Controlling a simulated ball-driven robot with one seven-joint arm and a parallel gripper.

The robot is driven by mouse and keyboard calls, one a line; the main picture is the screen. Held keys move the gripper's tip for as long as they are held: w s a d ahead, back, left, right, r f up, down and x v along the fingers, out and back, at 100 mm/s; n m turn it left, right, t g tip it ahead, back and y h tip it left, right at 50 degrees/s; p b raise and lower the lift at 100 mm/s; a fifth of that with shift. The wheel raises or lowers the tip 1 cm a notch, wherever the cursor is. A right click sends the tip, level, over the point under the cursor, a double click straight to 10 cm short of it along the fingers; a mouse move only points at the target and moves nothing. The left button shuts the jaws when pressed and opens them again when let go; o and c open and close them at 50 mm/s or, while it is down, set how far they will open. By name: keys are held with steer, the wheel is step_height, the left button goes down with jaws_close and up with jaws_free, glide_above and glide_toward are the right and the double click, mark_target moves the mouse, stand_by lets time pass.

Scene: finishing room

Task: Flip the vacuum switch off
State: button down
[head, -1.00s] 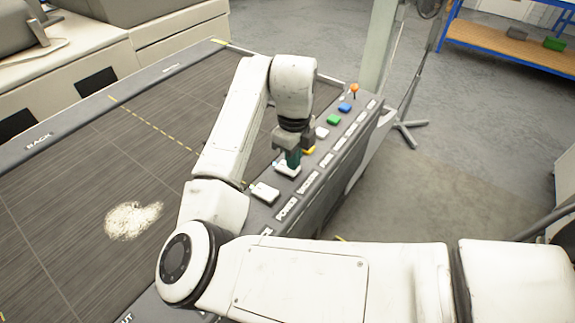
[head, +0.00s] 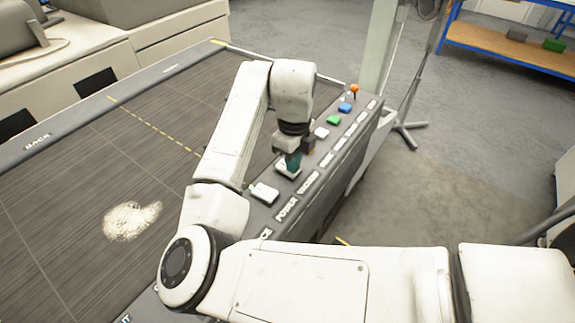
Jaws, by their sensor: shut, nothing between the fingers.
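The control strip (head: 330,190) runs along the right side of the dark table. On it, the vacuum switch (head: 284,171) is a small white-based unit beside the label that reads VACUUM. My gripper (head: 293,163) points down right over this switch, its teal and dark fingers shut and empty. The fingers cover most of the switch, so its lever position is hidden. I cannot tell whether the fingertips touch it. The white power switch (head: 264,193) sits nearer, to the lower left, beside the POWER label.
Farther along the strip are a white button (head: 321,132), a green button (head: 333,119), a blue button (head: 345,107) and an orange-knobbed lever (head: 354,90). A pale dust patch (head: 131,220) lies on the table (head: 70,230). A post (head: 380,45) stands behind the strip.

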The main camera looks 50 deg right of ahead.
steer(key=shift+r+p, duration=2.7)
steer(key=shift+r, duration=0.75)
